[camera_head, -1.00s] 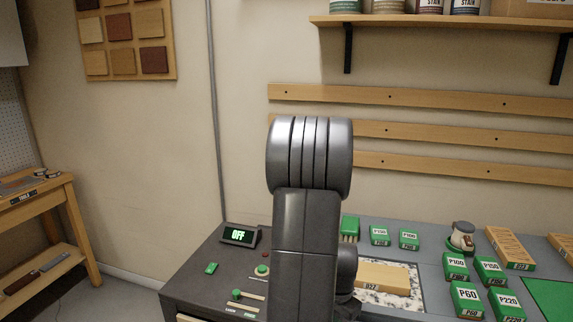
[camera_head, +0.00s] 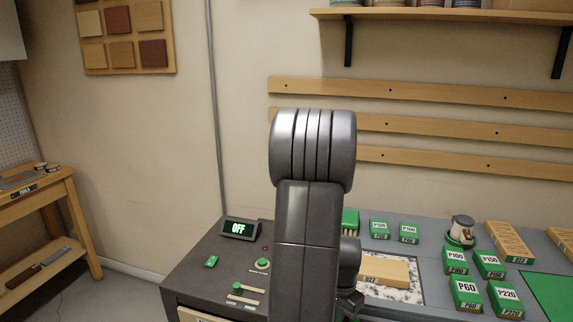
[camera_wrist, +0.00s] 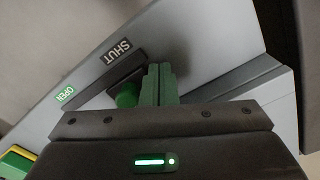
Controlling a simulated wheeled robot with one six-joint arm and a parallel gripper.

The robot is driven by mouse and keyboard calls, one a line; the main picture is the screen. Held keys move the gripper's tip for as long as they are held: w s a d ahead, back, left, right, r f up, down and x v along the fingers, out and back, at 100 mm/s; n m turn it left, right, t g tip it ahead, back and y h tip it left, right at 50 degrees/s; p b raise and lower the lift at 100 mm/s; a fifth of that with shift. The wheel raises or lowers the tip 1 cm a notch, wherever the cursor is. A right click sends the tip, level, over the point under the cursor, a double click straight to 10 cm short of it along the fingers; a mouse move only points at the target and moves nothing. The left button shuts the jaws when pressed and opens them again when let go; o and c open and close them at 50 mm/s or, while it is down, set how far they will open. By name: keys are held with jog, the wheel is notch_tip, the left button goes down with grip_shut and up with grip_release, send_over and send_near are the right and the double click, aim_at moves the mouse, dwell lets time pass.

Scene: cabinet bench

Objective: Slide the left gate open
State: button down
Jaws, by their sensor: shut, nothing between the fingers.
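In the wrist view, a grey surface carries the labels SHUT (camera_wrist: 116,50) and OPEN (camera_wrist: 65,95) along a dark slot. A green knob (camera_wrist: 127,95) on a dark stem stands by the SHUT end of this slot. I cannot tell for certain that this is the left gate. My gripper (camera_wrist: 158,82) is shut, its green-grey fingers together just right of the knob, with nothing between them. I cannot tell whether the fingers touch the knob. In the head view my arm hides the gripper and the gate.
A yellow-and-green block (camera_wrist: 18,160) lies at the lower left of the wrist view. In the head view, a control box with an OFF display (camera_head: 239,229) stands left of my arm. A sanding block (camera_head: 385,270) and several green boxes (camera_head: 466,294) are to its right.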

aim_at(362, 321)
jog(key=shift+s+d, duration=0.35)
jog(key=shift+d, duration=0.85)
jog(key=shift+s+d, duration=0.3)
jog(key=shift+d, duration=0.9)
jog(key=shift+s+d, duration=0.35)
jog(key=shift+d, duration=0.85)
jog(key=shift+a, duration=0.15)
jog(key=shift+w+a, duration=0.15)
jog(key=shift+a, duration=0.35)
notch_tip(362, 321, up, 8)
jog(key=p, duration=0.5)
jog(key=shift+p, duration=0.35)
